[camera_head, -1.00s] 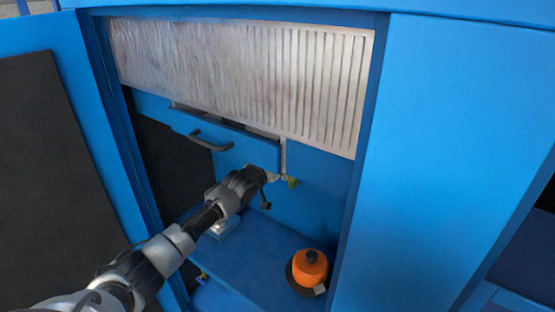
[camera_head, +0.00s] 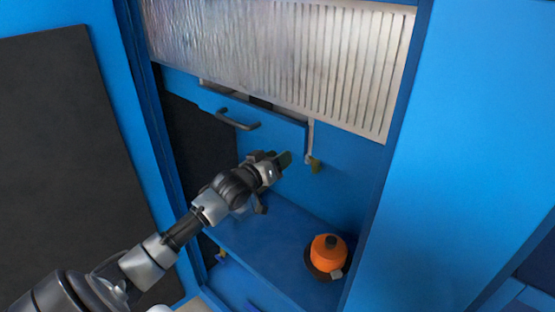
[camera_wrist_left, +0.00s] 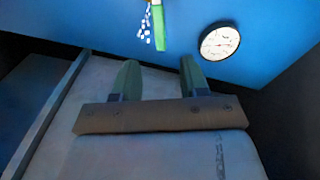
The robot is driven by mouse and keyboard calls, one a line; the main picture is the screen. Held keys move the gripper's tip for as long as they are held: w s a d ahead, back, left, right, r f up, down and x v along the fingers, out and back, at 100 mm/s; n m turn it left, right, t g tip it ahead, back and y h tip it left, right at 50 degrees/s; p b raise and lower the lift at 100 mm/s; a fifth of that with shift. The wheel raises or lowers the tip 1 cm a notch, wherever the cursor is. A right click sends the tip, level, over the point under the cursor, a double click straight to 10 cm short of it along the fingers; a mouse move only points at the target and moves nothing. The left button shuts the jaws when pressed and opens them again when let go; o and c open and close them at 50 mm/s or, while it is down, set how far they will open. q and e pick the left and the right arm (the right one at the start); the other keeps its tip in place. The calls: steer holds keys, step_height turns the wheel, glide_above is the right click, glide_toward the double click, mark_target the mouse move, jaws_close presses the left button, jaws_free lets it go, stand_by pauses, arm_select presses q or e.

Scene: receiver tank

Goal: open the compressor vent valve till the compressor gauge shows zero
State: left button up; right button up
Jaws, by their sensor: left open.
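A small yellow-green valve handle (camera_head: 316,166) hangs at the lower end of a pale vertical pipe on the blue back wall. In the left wrist view a green handle (camera_wrist_left: 161,19) with a checkered piece beside it shows at the top edge. A round white gauge (camera_wrist_left: 219,41) is to its right; its needle is too small to read. My left gripper (camera_head: 284,160) is just left of the valve handle, apart from it. Its two green fingers (camera_wrist_left: 160,77) are open with nothing between them. My right gripper is not in view.
A blue drawer-like panel with a dark handle (camera_head: 238,121) is above my left arm. A ribbed metal panel (camera_head: 290,55) is higher up. An orange round object (camera_head: 329,251) with a black knob stands on the blue shelf (camera_head: 272,235). Blue cabinet walls flank the opening.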

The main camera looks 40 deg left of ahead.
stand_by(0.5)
arm_select(q)
steer(key=s+d+f+m+g, duration=0.3)
steer(key=s+d+f+g, duration=0.4)
steer(key=s+d+f, duration=0.7)
steer(key=s+d+f+m+g+y, duration=0.1)
steer(key=s+d+f+g, duration=0.2)
steer(key=s, duration=0.7)
steer(key=s+d+m+g, duration=0.2)
steer(key=s+g, duration=0.3)
steer(key=s, duration=0.5)
step_height(320, 180, down, 24)
steer(key=s+a+f+g, duration=0.2)
steer(key=s+f, duration=1.4)
steer(key=f, duration=0.1)
steer(key=shift+s+a+f+p, duration=0.25)
steer(key=shift+s+a+p, duration=0.05)
steer(key=shift+a+p, duration=0.15)
